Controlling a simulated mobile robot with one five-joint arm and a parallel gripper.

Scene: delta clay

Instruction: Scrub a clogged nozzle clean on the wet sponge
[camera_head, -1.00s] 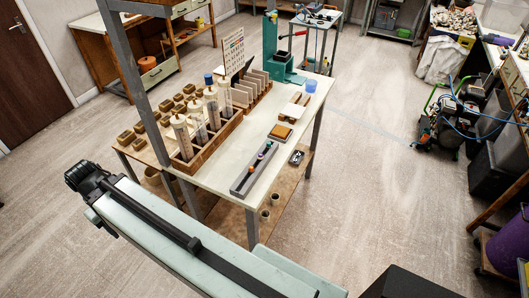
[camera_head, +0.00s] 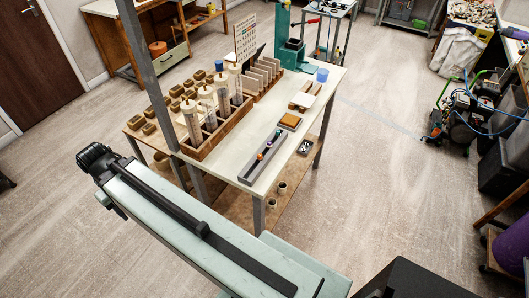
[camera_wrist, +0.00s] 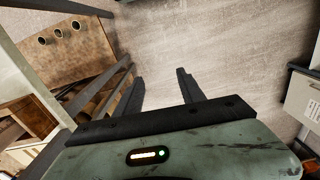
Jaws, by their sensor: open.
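A long grey rack (camera_head: 250,167) lies along the table's near right edge in the head view. It holds several small nozzles (camera_head: 269,144) with coloured parts; which one is clogged is too small to tell. An orange-brown sponge (camera_head: 290,120) sits in a shallow holder beyond the rack. My gripper (camera_wrist: 162,92) is open and empty in the wrist view, its two dark fingers apart over bare floor. It is away from the nozzles and sponge, which do not show in that view.
The worktable (camera_head: 240,172) also bears a wooden crate (camera_head: 207,143) of upright cartridges, a small dark tray (camera_head: 305,146), a blue cup (camera_head: 322,75) and a teal press (camera_head: 290,50). A grey post rises at the table's left. The lower shelf (camera_wrist: 85,60) holds several cups.

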